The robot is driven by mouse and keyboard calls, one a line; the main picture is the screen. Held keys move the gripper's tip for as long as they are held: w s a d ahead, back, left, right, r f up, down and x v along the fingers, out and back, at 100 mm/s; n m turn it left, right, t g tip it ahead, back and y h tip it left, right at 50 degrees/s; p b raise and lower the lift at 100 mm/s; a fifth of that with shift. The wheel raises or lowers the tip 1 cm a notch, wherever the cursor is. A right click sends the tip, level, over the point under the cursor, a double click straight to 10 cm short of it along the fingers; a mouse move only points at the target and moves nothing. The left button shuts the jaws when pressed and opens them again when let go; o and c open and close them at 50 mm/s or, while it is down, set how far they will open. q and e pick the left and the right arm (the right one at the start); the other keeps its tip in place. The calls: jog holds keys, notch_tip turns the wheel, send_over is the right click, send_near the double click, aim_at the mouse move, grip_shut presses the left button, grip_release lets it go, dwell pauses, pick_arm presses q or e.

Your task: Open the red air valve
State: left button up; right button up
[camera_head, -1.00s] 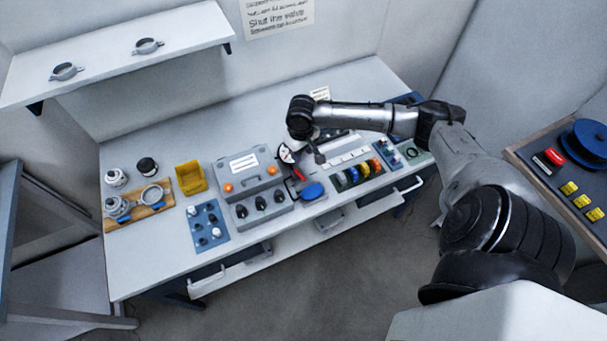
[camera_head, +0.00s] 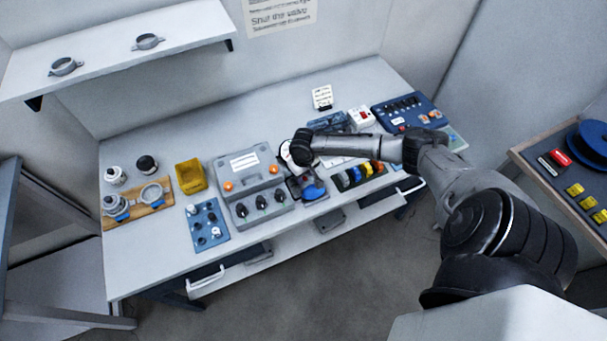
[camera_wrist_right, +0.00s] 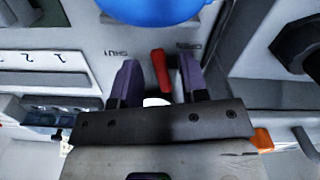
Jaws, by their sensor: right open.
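In the head view, my right wrist and gripper hide the lever. My left gripper is not in view.
A blue dome (camera_head: 314,191) sits just in front of the gripper and shows in the wrist view (camera_wrist_right: 150,8). A grey box with black knobs (camera_head: 257,208) stands to the left. Coloured parts (camera_head: 360,174) lie in a row to the right. A yellow bin (camera_head: 190,177) is farther left.

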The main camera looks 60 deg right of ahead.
jog(key=shift+f, duration=0.15)
jog(key=shift+c, duration=0.4)
grip_shut()
jog(key=shift+p, duration=0.3)
jog(key=m+p, duration=0.1)
jog(key=p, duration=0.2)
jog(key=shift+w+a+r+m, duration=0.15)
jog(key=shift+a+r+m, duration=0.15)
jog(key=shift+a+m, duration=0.1)
jog(key=shift+w+f+m+p, duration=0.15)
jog(key=shift+m+p, duration=0.25)
jog(key=shift+p, duration=0.35)
jog(key=shift+f, duration=0.1)
